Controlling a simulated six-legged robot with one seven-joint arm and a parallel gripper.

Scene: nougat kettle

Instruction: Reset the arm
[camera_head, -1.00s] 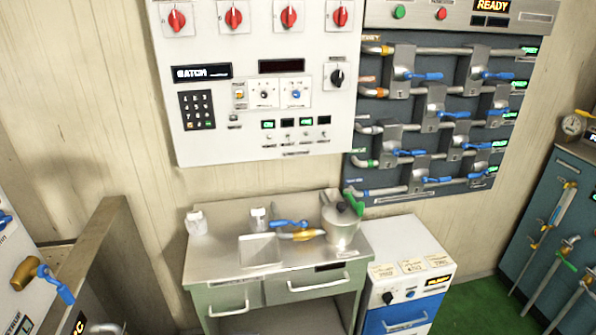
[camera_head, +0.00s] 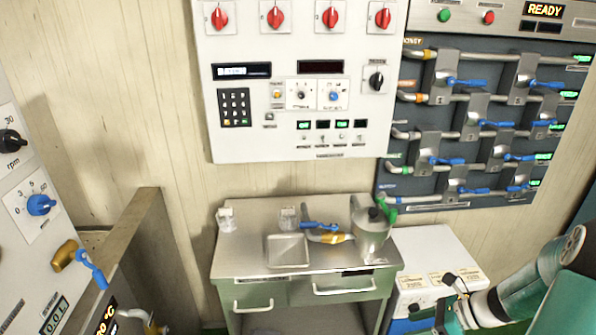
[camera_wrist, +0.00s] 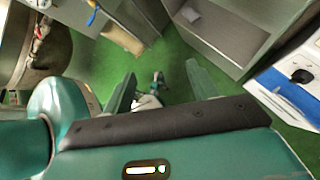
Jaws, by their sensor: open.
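My arm (camera_head: 515,295) reaches in at the lower right of the head view, in front of the white and blue cabinet. In the wrist view my gripper (camera_wrist: 162,82) shows two green fingers spread apart, with nothing held between them. Green floor shows beyond the fingers. In the head view the arm's far end is small and partly cut by the lower edge, so its fingers are hard to make out there.
A steel-topped bench (camera_head: 245,246) carries a metal kettle (camera_head: 371,240) and a tray (camera_head: 288,250). A white control panel (camera_head: 297,120) and a valve board (camera_head: 470,185) hang behind. A white and blue cabinet (camera_head: 415,250) stands beside the bench. A brown partition (camera_head: 125,245) is at left.

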